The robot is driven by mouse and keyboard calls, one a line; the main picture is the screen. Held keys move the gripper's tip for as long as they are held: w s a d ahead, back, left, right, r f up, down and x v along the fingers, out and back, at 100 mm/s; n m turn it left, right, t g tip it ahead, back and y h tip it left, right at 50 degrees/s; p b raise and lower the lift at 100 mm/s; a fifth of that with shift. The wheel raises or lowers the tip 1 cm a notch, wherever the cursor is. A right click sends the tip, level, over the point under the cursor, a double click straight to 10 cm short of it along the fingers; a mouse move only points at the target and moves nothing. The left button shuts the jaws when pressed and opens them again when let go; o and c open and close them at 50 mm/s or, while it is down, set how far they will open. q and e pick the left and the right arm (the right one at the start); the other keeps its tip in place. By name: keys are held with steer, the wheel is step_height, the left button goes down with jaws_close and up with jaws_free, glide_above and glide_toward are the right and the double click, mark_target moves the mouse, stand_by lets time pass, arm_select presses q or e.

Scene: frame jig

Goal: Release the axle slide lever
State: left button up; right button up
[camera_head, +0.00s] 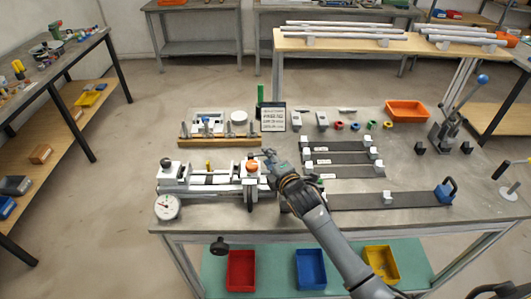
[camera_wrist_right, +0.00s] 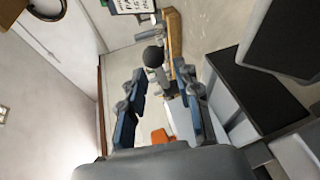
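The frame jig (camera_head: 205,178) is a pale metal fixture with white blocks at the table's front left. An orange knob (camera_head: 253,166) tops its right end, and an orange part also shows in the wrist view (camera_wrist_right: 160,137). My right gripper (camera_head: 270,158) is beside that right end. In the wrist view its blue-lined fingers (camera_wrist_right: 158,78) are apart, with nothing clamped between them. A black ball knob (camera_wrist_right: 153,56), seemingly the lever's, appears in line with the gap near the fingertips. I cannot tell its depth or any contact.
A dial gauge (camera_head: 166,207) stands at the jig's front left. Dark bars with white blocks (camera_head: 343,158) lie right of my arm. A wooden rack (camera_head: 219,141) and a sign (camera_head: 274,117) stand behind the jig. An orange bin (camera_head: 407,110) sits at the back right.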

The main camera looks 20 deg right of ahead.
steer(key=shift+x, duration=1.5)
jaws_close()
